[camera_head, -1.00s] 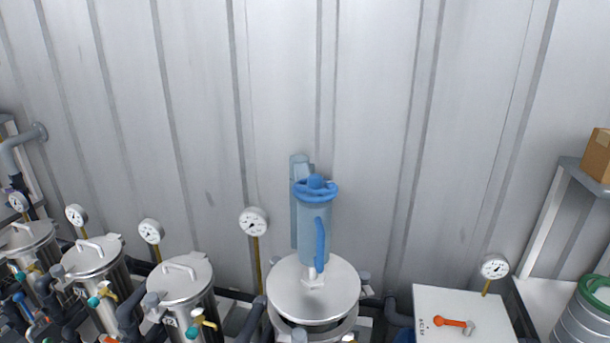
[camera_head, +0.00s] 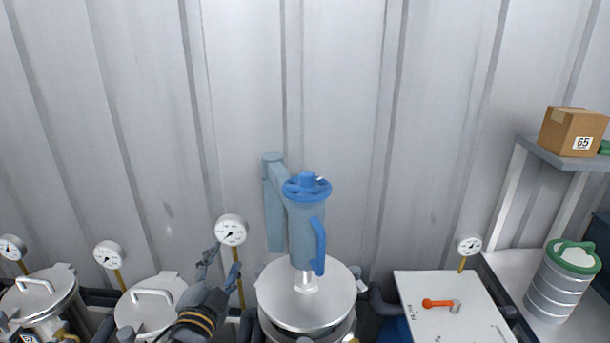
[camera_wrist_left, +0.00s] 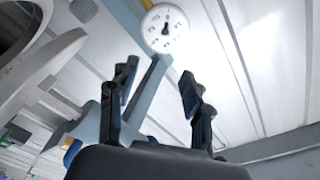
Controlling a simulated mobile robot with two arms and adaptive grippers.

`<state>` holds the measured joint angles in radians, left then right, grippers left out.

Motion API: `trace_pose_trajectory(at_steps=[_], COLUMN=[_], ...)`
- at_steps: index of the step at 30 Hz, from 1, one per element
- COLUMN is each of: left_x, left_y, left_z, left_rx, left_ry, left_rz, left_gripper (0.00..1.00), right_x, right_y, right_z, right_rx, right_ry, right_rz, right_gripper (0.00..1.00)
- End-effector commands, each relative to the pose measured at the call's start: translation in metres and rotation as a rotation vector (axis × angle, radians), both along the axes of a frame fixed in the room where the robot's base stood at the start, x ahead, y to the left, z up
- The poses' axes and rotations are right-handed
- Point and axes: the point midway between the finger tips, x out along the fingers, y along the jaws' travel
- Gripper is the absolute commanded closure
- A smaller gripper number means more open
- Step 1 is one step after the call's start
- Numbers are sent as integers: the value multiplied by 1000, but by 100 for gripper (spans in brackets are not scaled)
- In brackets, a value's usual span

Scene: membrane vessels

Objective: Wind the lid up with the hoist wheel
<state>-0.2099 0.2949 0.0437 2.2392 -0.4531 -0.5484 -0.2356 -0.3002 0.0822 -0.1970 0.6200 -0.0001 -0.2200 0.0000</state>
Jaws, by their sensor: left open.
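The hoist (camera_head: 302,235) is a blue-grey cylinder on an arm from a post, with a blue hoist wheel (camera_head: 307,187) on top and a blue handle on its right side. The round silver lid (camera_head: 307,300) is directly below it, joined by a short fitting. The vessel under the lid is mostly cut off, so I cannot tell how far apart they are. My left gripper (camera_head: 220,263) is open and empty, left of the hoist and lower than the wheel, in front of a gauge stem. In the left wrist view its dark fingers (camera_wrist_left: 157,75) are spread apart. My right gripper is not in view.
A gauge (camera_head: 232,230) stands close to my left gripper. Vessels with silver lids (camera_head: 150,308) are at left. A white cabinet (camera_head: 450,310) with an orange lever, a metal canister (camera_head: 558,290) and a shelf with a box (camera_head: 572,132) are at right. A corrugated wall is behind.

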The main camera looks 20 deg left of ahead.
Motion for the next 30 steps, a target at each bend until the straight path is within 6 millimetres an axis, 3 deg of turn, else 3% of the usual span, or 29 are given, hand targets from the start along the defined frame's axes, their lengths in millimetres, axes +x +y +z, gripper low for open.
trace_pose_trajectory(at_steps=[5,9,13,17,21,25,30], left_x=[22,25,19,13,9,7,5], left_y=[0,-19,-43,-59,-58,-47,-39], left_z=[89,163,204,217,211,200,192], left_rx=[321,703,1080,1457,1799,2002,2106], left_ry=[-277,-532,-719,-844,-901,-905,-898], left_rz=[-73,-157,-243,-343,-466,-567,-634], left_gripper=[51,51,51,51,51,51,51], right_x=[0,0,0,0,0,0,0], right_y=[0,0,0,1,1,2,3], right_z=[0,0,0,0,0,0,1], right_rx=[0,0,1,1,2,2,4], right_ry=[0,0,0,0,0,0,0], right_rz=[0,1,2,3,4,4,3], right_gripper=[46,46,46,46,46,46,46])
